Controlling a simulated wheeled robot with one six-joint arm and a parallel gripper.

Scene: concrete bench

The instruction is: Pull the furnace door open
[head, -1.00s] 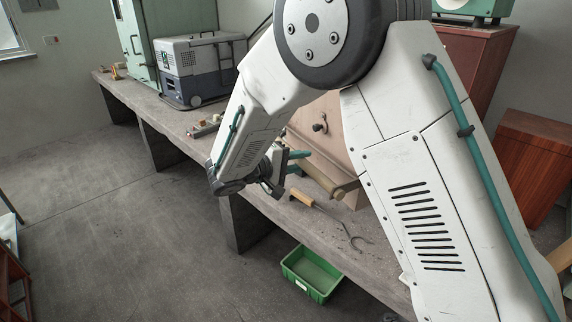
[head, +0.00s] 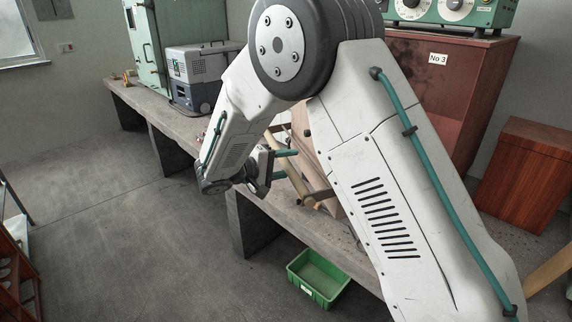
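A pinkish-beige box (head: 302,128), which looks like the furnace, stands on the bench behind my arm. My arm hides most of its front, so I cannot tell how its door stands. A brownish bar (head: 318,197) sticks out low at its front. My gripper (head: 284,164) is left of the box, over the bench's front edge.
The concrete bench (head: 185,134) runs along the wall, with a green cabinet (head: 146,40) and a grey-blue case (head: 195,72) on it. A green bin (head: 318,278) lies on the floor. A dark red cabinet (head: 445,85) carries a green dial unit (head: 450,12). The floor at left is open.

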